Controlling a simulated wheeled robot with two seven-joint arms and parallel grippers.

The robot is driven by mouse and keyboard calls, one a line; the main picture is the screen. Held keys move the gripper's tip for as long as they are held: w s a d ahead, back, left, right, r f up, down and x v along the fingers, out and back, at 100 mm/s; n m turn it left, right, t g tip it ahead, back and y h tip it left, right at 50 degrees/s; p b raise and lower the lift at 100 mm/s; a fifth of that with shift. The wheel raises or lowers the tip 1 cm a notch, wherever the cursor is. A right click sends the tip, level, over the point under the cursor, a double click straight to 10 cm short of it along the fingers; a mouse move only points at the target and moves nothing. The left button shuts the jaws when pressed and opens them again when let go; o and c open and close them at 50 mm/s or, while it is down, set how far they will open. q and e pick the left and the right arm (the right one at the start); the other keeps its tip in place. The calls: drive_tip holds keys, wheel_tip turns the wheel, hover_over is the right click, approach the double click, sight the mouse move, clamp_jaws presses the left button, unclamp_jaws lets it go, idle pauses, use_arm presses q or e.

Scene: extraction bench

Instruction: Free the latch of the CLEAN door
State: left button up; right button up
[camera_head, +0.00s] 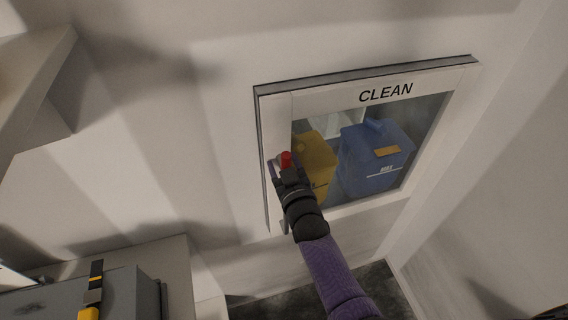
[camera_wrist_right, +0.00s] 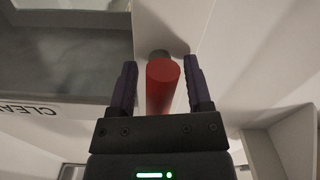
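The CLEAN door (camera_head: 345,97) is a white-framed glass door in the wall and looks shut. Its latch has a red knob (camera_head: 286,158) on the left side of the frame. In the right wrist view the red knob (camera_wrist_right: 163,85) is a red cylinder standing between my fingers. My right gripper (camera_head: 284,169) is at the latch. In the wrist view my right gripper (camera_wrist_right: 161,88) is open around the knob, with a gap on both sides. My left gripper is not in view.
Behind the glass stand a yellow container (camera_head: 316,160) and a blue container (camera_head: 372,160). A grey case (camera_head: 130,294) with a black and yellow strap is at the lower left. A pale shelf (camera_head: 35,85) juts out at the upper left. A side wall (camera_head: 490,180) stands to the right.

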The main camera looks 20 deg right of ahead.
drive_tip(key=s, duration=1)
drive_tip(key=shift+d, duration=0.2)
drive_tip(key=s+f+g+b, duration=0.3)
drive_tip(key=s+f+b, duration=0.25)
drive_tip(key=f, duration=0.85)
drive_tip(key=s+f+g+b, duration=0.35)
drive_tip(key=f+b, duration=0.35)
drive_tip(key=f, duration=0.7)
drive_tip(key=s+f+g+b, duration=0.3)
drive_tip(key=s+f+b, duration=0.25)
drive_tip(key=f, duration=0.85)
drive_tip(key=s+d+f+g+b, duration=0.2)
drive_tip(key=s+f+g+b, duration=0.2)
drive_tip(key=s+f, duration=0.5)
drive_tip(key=s+d+f+g+b, duration=0.3)
drive_tip(key=s+f+b, duration=0.4)
drive_tip(key=s+f, duration=0.3)
drive_tip(key=shift+s+d+g+h+b, duration=0.25)
drive_tip(key=shift+s+g+h+b, duration=0.15)
drive_tip(key=shift+s+g, duration=0.05)
